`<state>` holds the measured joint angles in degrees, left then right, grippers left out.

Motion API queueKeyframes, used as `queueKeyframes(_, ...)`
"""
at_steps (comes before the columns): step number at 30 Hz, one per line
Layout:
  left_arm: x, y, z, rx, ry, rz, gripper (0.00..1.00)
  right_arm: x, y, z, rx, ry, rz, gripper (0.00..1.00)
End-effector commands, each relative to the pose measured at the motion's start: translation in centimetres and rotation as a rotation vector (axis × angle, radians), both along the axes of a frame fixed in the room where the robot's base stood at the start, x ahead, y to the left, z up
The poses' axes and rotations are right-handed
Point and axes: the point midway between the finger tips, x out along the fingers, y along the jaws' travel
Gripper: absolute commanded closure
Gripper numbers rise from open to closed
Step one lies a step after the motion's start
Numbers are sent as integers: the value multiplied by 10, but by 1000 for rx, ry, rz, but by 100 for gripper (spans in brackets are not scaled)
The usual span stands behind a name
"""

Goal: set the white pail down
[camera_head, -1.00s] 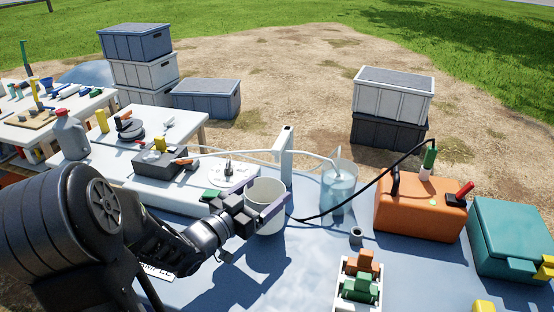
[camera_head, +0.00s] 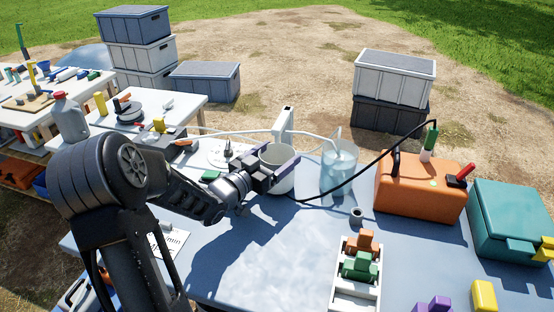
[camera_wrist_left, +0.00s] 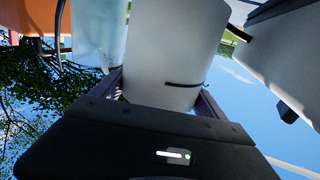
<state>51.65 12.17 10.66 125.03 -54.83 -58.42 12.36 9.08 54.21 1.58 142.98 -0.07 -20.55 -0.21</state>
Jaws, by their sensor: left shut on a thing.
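The white pail (camera_head: 281,182) is upright near the far side of the blue-grey table (camera_head: 300,235), just left of the clear water container (camera_head: 338,175). My left gripper (camera_head: 275,171) is shut on the pail, with its fingers along the pail's sides. In the left wrist view, the pail's white wall (camera_wrist_left: 165,55) stands between the fingers, with the clear container beside it (camera_wrist_left: 98,32). Whether the pail's base touches the table is hard to tell. My right gripper is not in view.
A white post with a spout (camera_head: 285,123) stands just behind the pail. A black hose crosses the table to the orange case (camera_head: 420,190). A small grey cup (camera_head: 356,215) and a white tray of blocks (camera_head: 346,288) are nearer.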

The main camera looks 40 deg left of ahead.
Motion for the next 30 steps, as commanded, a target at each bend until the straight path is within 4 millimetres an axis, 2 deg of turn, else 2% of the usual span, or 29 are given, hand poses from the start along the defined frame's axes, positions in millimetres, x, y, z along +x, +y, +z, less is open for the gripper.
queueKeyframes(1, 0, 0, -8, -2, 1, 0, 86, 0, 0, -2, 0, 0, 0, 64)
queueKeyframes(3, 0, 0, -11, -1, -1, 1, 86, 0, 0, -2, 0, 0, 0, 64)
queueKeyframes(14, 0, 0, -15, 1, -2, 0, 86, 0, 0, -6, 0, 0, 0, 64)
queueKeyframes(15, 0, 0, -14, 1, -1, 0, 14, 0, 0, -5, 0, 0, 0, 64)
queueKeyframes(21, 0, 0, -14, 1, -1, 0, 0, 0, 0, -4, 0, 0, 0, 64)
queueKeyframes(30, 0, 0, -10, 1, -1, 0, 0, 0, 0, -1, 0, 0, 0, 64)
